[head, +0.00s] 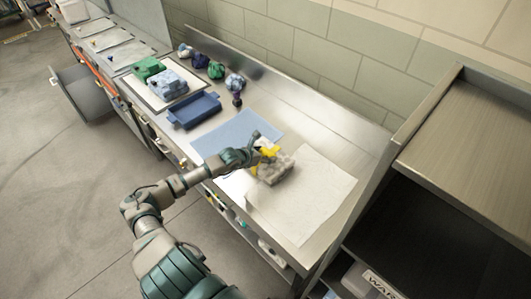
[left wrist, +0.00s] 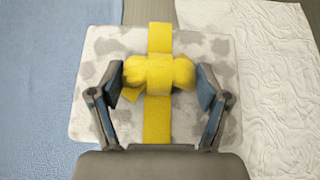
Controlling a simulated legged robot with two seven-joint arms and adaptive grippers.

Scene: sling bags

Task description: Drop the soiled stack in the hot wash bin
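The soiled stack (head: 277,174) is a white folded bundle with grey stains, tied with a yellow strap and knot. It lies on the metal counter between a blue cloth and a white sheet. In the left wrist view the stack (left wrist: 215,55) lies flat and fills the middle. My left gripper (head: 262,151) is over the stack. In the left wrist view its fingers (left wrist: 162,82) are spread on either side of the yellow knot (left wrist: 160,73), very close to it; firm contact is not clear. No bin marked hot shows. My right gripper is out of view.
The blue cloth (head: 228,134) and white sheet (head: 318,199) lie flat. A blue tray (head: 194,111), green bundle (head: 147,68), blue bundle (head: 168,85) and several small rolled items stand farther left.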

